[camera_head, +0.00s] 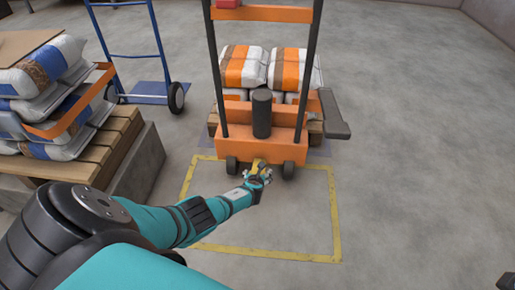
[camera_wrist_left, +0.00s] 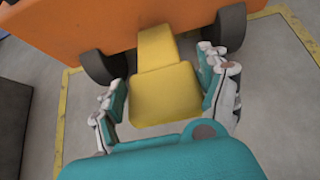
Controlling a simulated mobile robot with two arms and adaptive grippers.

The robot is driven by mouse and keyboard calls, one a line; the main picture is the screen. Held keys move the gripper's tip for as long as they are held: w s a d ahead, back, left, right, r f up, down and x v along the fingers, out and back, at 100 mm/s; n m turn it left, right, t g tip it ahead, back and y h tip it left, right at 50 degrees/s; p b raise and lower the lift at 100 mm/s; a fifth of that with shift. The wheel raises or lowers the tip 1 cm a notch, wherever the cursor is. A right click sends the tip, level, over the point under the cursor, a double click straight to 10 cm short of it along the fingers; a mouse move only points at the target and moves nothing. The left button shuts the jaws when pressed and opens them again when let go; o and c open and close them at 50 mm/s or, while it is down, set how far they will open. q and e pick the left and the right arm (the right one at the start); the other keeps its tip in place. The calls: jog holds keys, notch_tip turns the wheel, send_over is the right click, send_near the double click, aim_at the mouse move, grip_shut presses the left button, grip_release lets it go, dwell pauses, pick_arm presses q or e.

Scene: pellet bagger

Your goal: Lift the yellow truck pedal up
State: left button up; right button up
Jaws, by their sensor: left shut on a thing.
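The yellow pedal (camera_wrist_left: 166,95) sticks out from the low front of the orange truck (camera_head: 262,144), between its two small dark wheels. In the head view the pedal (camera_head: 257,163) is small and partly hidden by my left gripper (camera_head: 260,174). My left arm reaches forward and down to it. In the left wrist view the fingers of my left gripper (camera_wrist_left: 165,100) stand on both sides of the pedal's wide plate and are shut on it. The pedal's underside is hidden.
White and orange bags (camera_head: 243,68) lie behind the truck's mast. A wooden pallet (camera_head: 95,150) with stacked bags stands on a grey block at the left. A blue hand truck (camera_head: 150,88) is behind it. Yellow floor lines (camera_head: 337,215) surround clear floor before the truck.

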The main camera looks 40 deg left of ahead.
pick_arm(q)
jog(key=shift+a+r, duration=0.2)
jog(key=shift+a, duration=0.1)
jog(key=o, duration=1.4)
jog(key=shift+o, duration=1.4)
jog(key=shift+d+f, duration=0.1)
jog(key=shift+d, duration=0.1)
jog(key=shift+s+d, duration=0.2)
jog(key=shift+s, duration=0.1)
jog(key=v, duration=1.1)
jog(key=shift+r, duration=0.3)
